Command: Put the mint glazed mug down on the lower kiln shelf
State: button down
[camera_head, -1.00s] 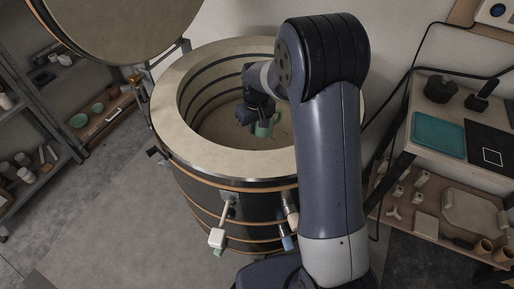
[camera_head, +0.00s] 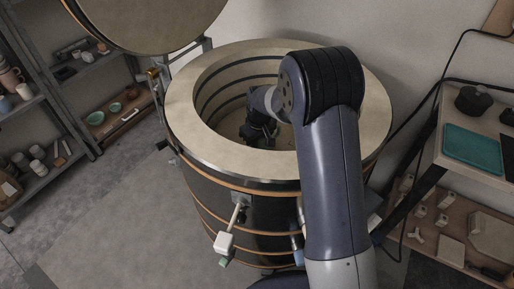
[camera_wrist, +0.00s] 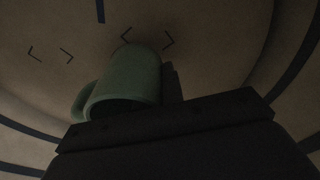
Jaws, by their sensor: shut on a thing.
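The mint glazed mug (camera_wrist: 128,82) is in the wrist view, dim and in shadow, with its handle to the left and the dark opening towards the camera. My gripper (camera_head: 257,133) is down inside the open kiln (camera_head: 180,105) and is shut on the mug. The dark gripper body covers the lower part of the wrist view. The kiln shelf (camera_wrist: 215,50) lies beyond the mug, with dark corner marks on it. I cannot tell whether the mug's base touches it. In the head view the mug is almost wholly hidden by my arm and gripper.
The kiln's pale round rim and ringed wall (camera_wrist: 292,90) surround my gripper closely. The raised lid (camera_head: 150,20) stands at the back left. A rack with pots (camera_head: 30,95) is at the left; a worktable with a teal tray (camera_head: 472,145) is at the right.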

jog(key=shift+f, duration=1.1)
jog(key=shift+f, duration=0.2)
jog(key=c, duration=1.5)
grip_release()
jog(key=shift+c, duration=0.2)
jog(key=shift+r, duration=0.1)
notch_tip(320, 180, up, 12)
jog(key=s+p, duration=0.1)
jog(key=s, duration=0.1)
jog(key=shift+d+p, duration=0.35)
